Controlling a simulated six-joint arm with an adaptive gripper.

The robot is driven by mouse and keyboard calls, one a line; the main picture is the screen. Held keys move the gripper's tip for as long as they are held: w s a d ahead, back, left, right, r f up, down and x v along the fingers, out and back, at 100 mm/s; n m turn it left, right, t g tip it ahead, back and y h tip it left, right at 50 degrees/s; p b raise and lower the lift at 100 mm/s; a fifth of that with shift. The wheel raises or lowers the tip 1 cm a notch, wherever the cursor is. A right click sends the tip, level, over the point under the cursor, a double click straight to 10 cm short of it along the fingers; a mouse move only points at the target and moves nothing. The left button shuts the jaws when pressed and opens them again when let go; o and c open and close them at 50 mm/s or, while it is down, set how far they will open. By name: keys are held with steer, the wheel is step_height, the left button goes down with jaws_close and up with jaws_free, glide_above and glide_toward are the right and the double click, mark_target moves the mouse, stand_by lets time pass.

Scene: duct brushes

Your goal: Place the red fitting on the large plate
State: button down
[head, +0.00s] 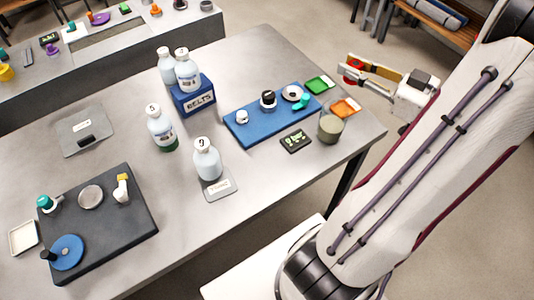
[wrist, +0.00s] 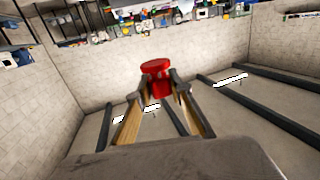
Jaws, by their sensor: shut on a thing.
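My gripper (head: 346,66) is raised off the table's far right edge, pointing left. It is shut on the red fitting, which shows clearly in the wrist view (wrist: 156,74) as a round-topped red piece between the two fingertips (wrist: 160,90). In the head view the fingers mostly hide the fitting. A large dark square plate (head: 125,238) lies at the table's front left, bearing a teal-topped fitting, a grey disc, a yellow-and-white fitting and a blue disc. A long blue plate (head: 250,135) at the right bears several small fittings. Which one the task means is not marked.
White bottles (head: 207,160) stand mid-table, two by the blue BELTS box (head: 193,98). A grey plate (head: 70,140) lies back left. The table's front middle is bare.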

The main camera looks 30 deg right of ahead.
steer(key=s+a+f+n+y, duration=0.1)
steer(key=s+a, duration=0.2)
steer(key=s, duration=0.8)
steer(key=s+a+f+y, duration=0.1)
steer(key=s+a, duration=0.1)
steer(key=s, duration=0.8)
step_height(320, 180, down, 25)
steer(key=shift+s+r+g, duration=0.2)
steer(key=shift+g, duration=0.1)
glide_toward(267, 155)
steer(key=w+a+r, duration=0.1)
steer(key=w, duration=0.1)
steer(key=w+r, duration=0.1)
steer(key=w, duration=0.1)
steer(key=w+a+r, duration=0.1)
steer(key=w, duration=0.1)
steer(key=shift+a+r, duration=0.1)
steer(key=shift+a, duration=0.2)
stand_by(1.0)
stand_by(0.4)
steer(key=shift+w+a, duration=0.35)
steer(key=shift+w, duration=0.25)
steer(key=shift+x, duration=1.05)
